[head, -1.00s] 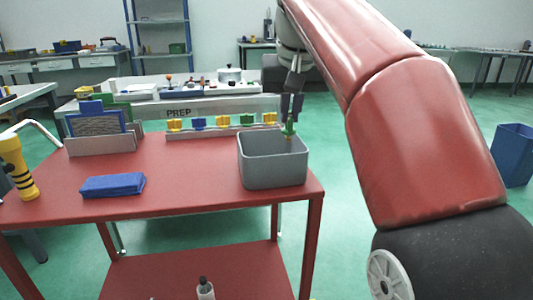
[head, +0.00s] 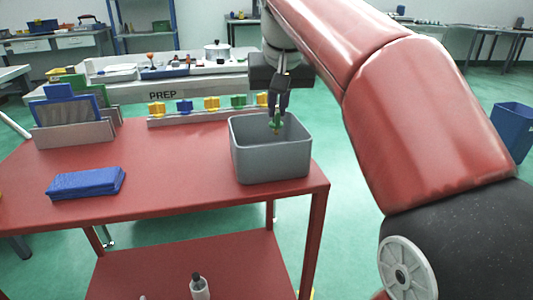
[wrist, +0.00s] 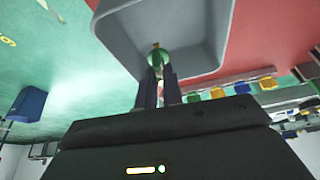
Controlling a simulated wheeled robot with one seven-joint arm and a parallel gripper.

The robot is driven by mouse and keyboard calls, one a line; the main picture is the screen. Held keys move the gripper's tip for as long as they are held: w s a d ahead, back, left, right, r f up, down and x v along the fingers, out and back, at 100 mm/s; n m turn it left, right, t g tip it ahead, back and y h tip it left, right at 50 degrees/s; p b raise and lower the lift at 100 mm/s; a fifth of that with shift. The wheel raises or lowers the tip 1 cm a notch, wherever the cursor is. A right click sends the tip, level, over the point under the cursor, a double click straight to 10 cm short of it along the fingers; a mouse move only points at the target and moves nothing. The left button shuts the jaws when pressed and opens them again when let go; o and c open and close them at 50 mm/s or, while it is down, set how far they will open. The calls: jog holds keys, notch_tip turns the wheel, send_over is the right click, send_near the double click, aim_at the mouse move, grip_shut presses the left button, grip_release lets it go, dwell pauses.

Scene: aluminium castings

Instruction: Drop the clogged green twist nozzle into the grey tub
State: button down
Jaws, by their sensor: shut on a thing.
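The grey tub (head: 270,165) stands at the right end of the red table, open side up. My gripper (head: 277,112) hangs over the tub and is shut on the green nozzle (head: 276,122). The nozzle's lower end has a small orange-brown tip and points down into the tub's opening. In the wrist view the green nozzle (wrist: 159,58) sits between the fingertips, with the grey tub (wrist: 125,32) behind it. The nozzle appears apart from the tub's floor and walls.
On the red table (head: 170,185), a rack (head: 200,117) of yellow, blue and green nozzles stands behind the tub. A folded blue cloth (head: 86,183) lies at left, near a grey holder (head: 75,135) with upright panels. A blue bin (head: 512,130) stands on the floor at right.

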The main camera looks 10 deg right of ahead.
jog(key=shift+f, duration=0.35)
jog(key=c, duration=1.5)
grip_release()
jog(key=shift+o, duration=0.2)
jog(key=p+v, duration=0.1)
jog(key=v, duration=0.7)
jog(key=shift+p, duration=0.3)
